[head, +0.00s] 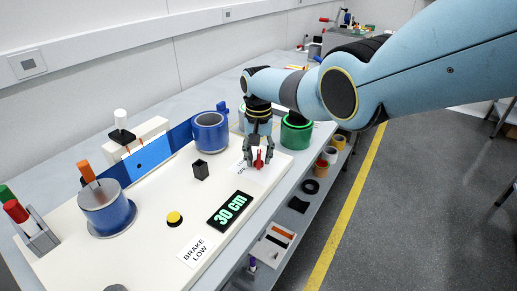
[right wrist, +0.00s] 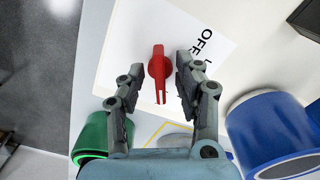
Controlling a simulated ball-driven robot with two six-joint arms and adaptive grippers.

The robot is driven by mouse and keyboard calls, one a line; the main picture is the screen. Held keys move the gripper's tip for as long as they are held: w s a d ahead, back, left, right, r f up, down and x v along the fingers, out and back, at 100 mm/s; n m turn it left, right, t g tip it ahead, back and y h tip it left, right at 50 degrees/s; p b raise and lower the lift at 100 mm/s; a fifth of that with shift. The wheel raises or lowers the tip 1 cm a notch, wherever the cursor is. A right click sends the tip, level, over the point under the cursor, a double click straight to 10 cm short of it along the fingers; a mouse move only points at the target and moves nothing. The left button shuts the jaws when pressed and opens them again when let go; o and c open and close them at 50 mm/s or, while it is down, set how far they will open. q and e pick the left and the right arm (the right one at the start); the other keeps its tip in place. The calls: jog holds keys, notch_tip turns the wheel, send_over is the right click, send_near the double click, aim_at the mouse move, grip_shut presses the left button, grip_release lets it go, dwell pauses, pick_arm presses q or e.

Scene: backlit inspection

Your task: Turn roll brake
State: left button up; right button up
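A red knob (head: 259,159) with a pointed handle sits on the pale panel, beside a white label (head: 243,170) partly hidden by my gripper. In the right wrist view the red knob (right wrist: 158,68) shows its narrow, slotted end pointing down the picture, and the label's letters "OFF" (right wrist: 203,40) are readable. My right gripper (head: 258,162) is over the knob, its fingers open. In the right wrist view the fingers (right wrist: 157,80) stand on either side of the knob, with a visible gap on the left and a narrower one on the right. My left gripper is not in view.
The panel carries a "30 cm" display (head: 230,210), a "BRAKE LOW" card (head: 196,251), a yellow button (head: 175,218) and a small black box (head: 201,170). Blue rolls (head: 210,132) and a green roll (head: 296,132) stand near my right gripper. A lower shelf holds several small items.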

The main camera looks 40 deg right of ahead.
aim_at(259, 156)
notch_tip(259, 156, up, 12)
dwell(0.5)
dwell(0.3)
